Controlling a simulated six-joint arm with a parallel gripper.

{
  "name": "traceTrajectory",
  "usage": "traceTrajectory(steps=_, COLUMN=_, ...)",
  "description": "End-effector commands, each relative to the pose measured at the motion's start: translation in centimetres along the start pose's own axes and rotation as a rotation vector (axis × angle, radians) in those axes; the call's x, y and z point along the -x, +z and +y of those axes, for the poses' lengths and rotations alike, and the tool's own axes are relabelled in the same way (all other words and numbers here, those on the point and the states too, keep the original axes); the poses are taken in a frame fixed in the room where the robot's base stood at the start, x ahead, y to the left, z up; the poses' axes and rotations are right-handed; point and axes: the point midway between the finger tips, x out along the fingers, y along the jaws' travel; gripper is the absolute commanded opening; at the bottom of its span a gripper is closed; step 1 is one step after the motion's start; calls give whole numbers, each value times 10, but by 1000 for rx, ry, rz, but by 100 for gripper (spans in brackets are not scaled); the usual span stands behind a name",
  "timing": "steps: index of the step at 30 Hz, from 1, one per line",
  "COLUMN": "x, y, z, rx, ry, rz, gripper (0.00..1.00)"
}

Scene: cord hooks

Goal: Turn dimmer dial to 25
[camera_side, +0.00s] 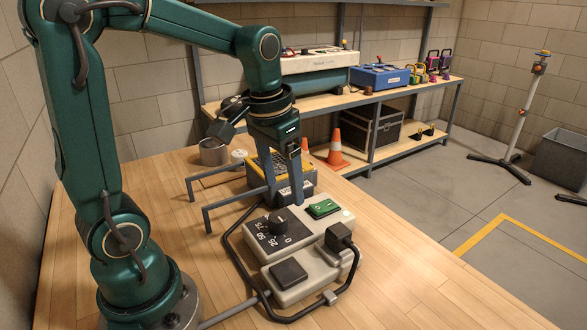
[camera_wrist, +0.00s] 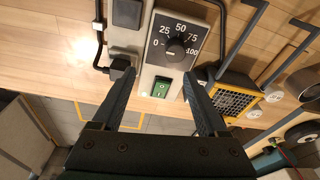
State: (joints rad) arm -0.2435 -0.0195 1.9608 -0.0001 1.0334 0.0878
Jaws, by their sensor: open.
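The dimmer dial is a dark round knob (camera_side: 278,223) on a black scale plate, on top of a pale control box (camera_side: 305,246). In the wrist view the knob (camera_wrist: 176,47) is ringed by the marks 0, 25, 50, 75 and 100. I cannot tell clearly which mark it points to. My gripper (camera_side: 284,201) is open and empty, pointing down above the box near the knob. In the wrist view its fingertips (camera_wrist: 161,76) are apart, with the knob ahead of them, beyond the green switch. No finger is clearly touching the knob.
A green rocker switch (camera_side: 324,208), a black plug (camera_side: 338,236) and a black square pad (camera_side: 289,274) sit on the box. A black cord loops around it. Grey hooks (camera_side: 206,212) and a yellow-black unit (camera_side: 262,171) stand behind. Bare wood lies at the front right.

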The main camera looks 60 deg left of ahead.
Motion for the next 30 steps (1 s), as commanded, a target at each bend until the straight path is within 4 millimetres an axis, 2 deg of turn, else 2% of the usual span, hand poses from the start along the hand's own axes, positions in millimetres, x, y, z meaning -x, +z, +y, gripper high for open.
traceTrajectory(steps=3, x=-22, y=-7, z=-15, rx=50, ry=1, rz=-83, gripper=76)
traceTrajectory(steps=7, x=-39, y=-7, z=-24, rx=87, ry=4, rz=-139, gripper=76)
traceTrajectory(steps=14, x=-57, y=-1, z=-29, rx=108, ry=6, rz=-172, gripper=76)
traceTrajectory(steps=21, x=-86, y=4, z=-28, rx=107, ry=7, rz=-173, gripper=76)
traceTrajectory(steps=30, x=-96, y=5, z=-28, rx=107, ry=6, rz=-168, gripper=76)
